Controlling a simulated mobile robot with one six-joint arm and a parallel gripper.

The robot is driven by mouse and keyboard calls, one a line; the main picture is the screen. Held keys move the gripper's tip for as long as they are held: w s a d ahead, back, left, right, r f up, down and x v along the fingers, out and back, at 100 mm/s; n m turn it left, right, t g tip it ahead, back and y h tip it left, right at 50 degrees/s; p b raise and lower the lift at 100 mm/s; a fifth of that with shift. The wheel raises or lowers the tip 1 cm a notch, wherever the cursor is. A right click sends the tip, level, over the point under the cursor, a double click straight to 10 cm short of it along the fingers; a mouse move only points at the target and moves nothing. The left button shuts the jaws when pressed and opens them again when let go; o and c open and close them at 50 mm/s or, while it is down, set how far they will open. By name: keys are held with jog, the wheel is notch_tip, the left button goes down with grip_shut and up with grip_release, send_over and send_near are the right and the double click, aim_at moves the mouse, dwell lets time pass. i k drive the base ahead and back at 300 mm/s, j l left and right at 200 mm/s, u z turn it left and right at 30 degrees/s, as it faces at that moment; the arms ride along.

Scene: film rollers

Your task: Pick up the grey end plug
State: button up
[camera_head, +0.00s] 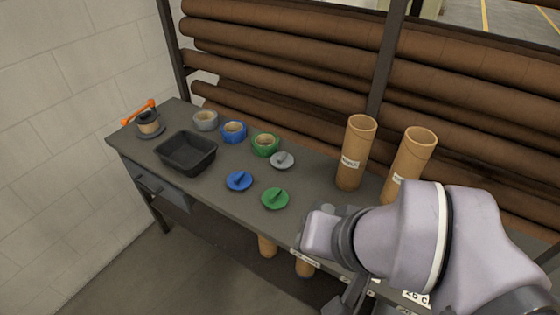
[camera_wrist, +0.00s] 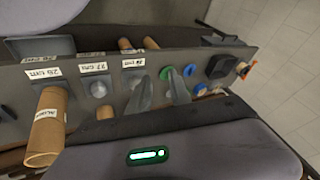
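The grey end plug (camera_head: 282,160) lies on the dark workbench (camera_head: 225,172), near the green-ringed roll and behind the blue plug (camera_head: 239,181) and green plug (camera_head: 275,198). It is a round disc with a raised grip. I cannot make it out in the wrist view. My gripper (camera_wrist: 157,76) shows in the wrist view as two grey fingers spread apart with nothing between them. The green plug (camera_wrist: 166,73) and blue plug (camera_wrist: 188,70) appear beyond the fingertips. My arm covers the right front of the bench in the head view.
Two upright cardboard tubes (camera_head: 355,153) (camera_head: 410,165) stand at right. Stacked brown rolls (camera_head: 290,75) are behind.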

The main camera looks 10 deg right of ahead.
aim_at(281, 160)
jog(key=i+j+u, duration=0.15)
jog(key=i+j, duration=0.3)
jog(key=i+j+u, duration=0.15)
jog(key=i+j, duration=0.2)
jog(key=i, duration=0.35)
